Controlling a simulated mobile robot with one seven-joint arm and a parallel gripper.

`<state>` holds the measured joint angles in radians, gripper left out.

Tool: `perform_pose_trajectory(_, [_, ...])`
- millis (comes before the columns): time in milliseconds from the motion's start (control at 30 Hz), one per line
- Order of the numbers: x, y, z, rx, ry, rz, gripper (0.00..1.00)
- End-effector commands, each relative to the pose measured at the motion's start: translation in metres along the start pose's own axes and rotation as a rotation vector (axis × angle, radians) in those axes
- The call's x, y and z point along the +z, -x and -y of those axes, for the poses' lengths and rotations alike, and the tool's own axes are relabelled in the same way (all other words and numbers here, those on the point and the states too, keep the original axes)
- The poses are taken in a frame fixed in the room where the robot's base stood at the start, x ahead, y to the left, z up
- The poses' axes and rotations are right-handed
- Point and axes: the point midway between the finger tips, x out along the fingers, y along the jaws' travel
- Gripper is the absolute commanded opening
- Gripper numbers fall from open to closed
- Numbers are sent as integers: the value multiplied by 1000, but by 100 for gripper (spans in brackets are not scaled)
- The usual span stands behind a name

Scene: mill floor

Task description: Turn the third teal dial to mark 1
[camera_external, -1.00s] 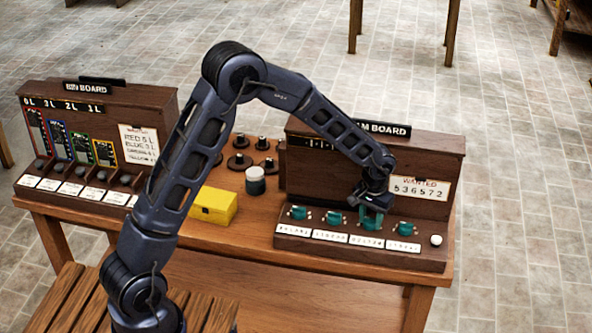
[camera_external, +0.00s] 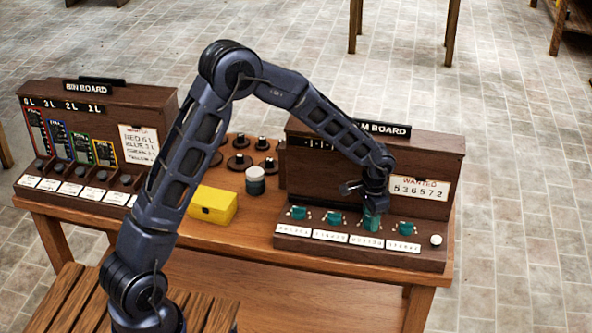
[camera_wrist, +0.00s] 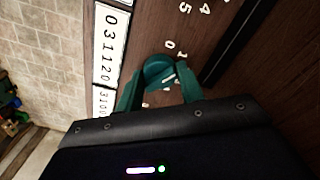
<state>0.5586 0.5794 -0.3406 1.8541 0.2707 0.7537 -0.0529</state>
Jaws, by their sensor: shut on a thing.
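Several teal dials stand in a row on the sloped front of the right-hand board. My gripper (camera_external: 371,224) points down over the third teal dial from the left (camera_external: 372,212). In the wrist view my gripper's teal fingers (camera_wrist: 160,88) are closed around the round teal dial (camera_wrist: 158,68), one on each side. A short white line shows on the dial top. White marks 0 and 1 (camera_wrist: 181,57) are printed beside the dial; other marks are partly hidden by the fingers. I cannot tell exactly which mark the line meets.
The second dial (camera_external: 333,218) and the fourth dial (camera_external: 406,228) stand close on either side. A white knob (camera_external: 436,240) is at the board's right end. A yellow box (camera_external: 213,205) and a dark-and-white cylinder (camera_external: 255,181) stand left of the board. The upright panel rises close behind.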

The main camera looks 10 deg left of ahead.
Motion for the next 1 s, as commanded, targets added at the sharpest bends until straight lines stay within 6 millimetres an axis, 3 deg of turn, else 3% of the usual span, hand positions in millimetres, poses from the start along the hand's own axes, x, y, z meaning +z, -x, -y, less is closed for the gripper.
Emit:
perform_pose_trajectory(533, [-1, 1, 0, -1, -28, -2, 15])
perform_pose_trajectory(567, [-1, 1, 0, -1, -28, -2, 43])
perform_pose_trajectory(633, [-1, 1, 0, 0, -27, -2, 57])
perform_pose_trajectory(1000, [0, 4, 0, 0, -27, -1, 59])
